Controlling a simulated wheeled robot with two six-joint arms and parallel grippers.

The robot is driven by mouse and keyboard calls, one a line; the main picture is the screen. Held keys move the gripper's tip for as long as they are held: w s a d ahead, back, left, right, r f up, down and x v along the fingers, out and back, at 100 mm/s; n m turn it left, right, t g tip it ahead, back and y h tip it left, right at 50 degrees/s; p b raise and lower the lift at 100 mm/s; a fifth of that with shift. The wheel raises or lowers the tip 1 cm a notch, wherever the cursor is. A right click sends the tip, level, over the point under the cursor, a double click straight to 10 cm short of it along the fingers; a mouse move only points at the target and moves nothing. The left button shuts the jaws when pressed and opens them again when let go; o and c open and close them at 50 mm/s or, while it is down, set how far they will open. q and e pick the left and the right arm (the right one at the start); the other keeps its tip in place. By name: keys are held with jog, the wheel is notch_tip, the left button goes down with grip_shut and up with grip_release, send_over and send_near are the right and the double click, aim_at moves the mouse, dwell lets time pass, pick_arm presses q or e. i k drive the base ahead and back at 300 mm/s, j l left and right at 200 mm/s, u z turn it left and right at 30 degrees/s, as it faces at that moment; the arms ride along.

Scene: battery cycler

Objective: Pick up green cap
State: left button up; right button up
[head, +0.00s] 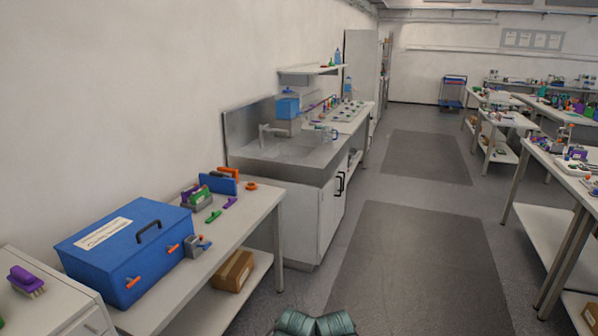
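A small green piece (213,216) lies on the white table (262,203) to the left, next to a small purple piece (230,203). It may be the green cap, but it is too small to tell. A grey holder (200,204) behind it carries a green part (196,192) and other coloured parts. Neither of my grippers shows in the head view.
A large blue box (125,250) with orange latches fills the table's near end. A cardboard box (234,271) sits on the shelf below. A sink counter (290,165) stands beyond. The floor aisle (410,260) is clear, with benches on the right.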

aim_at(214, 215)
jog(key=i, duration=1.5)
jog(key=i+l+u, duration=0.15)
jog(key=i+u, duration=0.25)
jog(key=i+l+u, duration=0.2)
jog(key=u, duration=0.15)
jog(key=i+l+u, duration=0.2)
jog(key=u, duration=0.3)
jog(key=i+l+u, duration=0.25)
jog(key=u, duration=0.2)
jog(key=i+l+u, duration=0.15)
jog(key=l+u, duration=0.6)
jog(key=u, duration=0.25)
jog(key=i, duration=0.05)
